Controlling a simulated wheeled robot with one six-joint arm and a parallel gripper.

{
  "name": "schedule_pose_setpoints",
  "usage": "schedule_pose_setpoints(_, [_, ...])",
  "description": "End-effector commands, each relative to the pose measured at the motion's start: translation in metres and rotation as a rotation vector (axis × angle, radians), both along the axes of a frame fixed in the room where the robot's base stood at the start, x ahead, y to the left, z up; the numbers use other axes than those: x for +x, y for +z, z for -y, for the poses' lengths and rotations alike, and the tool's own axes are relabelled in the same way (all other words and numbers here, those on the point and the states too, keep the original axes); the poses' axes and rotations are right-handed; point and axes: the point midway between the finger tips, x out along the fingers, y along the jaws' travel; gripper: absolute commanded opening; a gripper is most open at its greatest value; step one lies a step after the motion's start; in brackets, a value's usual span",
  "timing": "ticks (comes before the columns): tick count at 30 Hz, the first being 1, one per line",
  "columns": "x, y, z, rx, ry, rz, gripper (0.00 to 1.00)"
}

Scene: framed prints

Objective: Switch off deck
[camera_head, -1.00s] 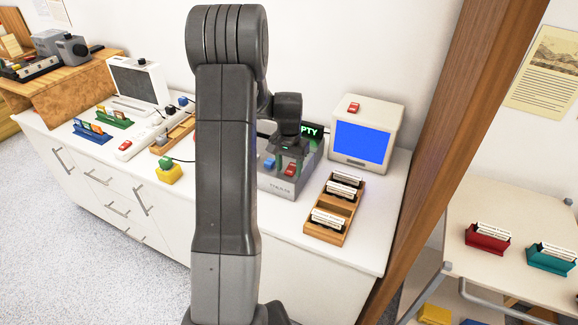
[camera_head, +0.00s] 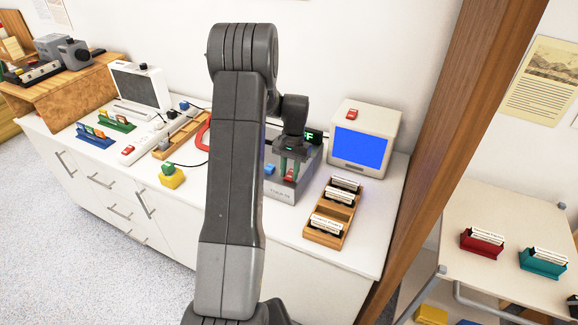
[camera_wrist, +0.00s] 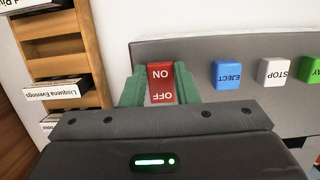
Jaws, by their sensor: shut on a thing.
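The grey deck (camera_head: 282,194) stands on the white counter, partly hidden behind my arm. Its red ON/OFF rocker switch (camera_wrist: 161,84) shows in the wrist view, and in the head view as a red spot (camera_head: 290,175). My gripper (camera_head: 289,168) points down at the deck, its green fingers on either side of the red switch and shut on it. The deck's display (camera_head: 313,136) is partly hidden; green letters "FF" show. A blue EJECT button (camera_wrist: 228,74) and a white STOP button (camera_wrist: 273,72) sit to the right in the wrist view.
A monitor (camera_head: 365,138) with a blue screen and a red button on top stands right of the deck. A wooden cassette rack (camera_head: 325,237) stands in front of it. A wooden post (camera_head: 455,110) rises at the right. A yellow box (camera_head: 172,179) with a green button is left.

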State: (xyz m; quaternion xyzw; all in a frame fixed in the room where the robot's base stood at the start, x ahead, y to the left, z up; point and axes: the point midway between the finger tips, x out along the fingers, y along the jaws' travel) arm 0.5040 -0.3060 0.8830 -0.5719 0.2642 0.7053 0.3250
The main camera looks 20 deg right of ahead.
Motion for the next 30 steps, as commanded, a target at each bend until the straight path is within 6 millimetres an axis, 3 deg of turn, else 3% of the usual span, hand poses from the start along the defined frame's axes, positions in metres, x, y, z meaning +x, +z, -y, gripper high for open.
schedule_pose_setpoints(18, [0.0031,0.0018,0.0032,0.093,0.0,-0.078,0.04])
schedule_pose_setpoints(19, [0.0031,0.0018,0.0032,0.093,0.0,-0.078,0.33])
schedule_pose_setpoints(21, [0.0031,0.0018,0.0032,0.093,0.0,-0.078,0.47])
schedule_pose_setpoints(30, [0.0032,0.0021,0.0034,0.093,0.0,-0.078,0.49])
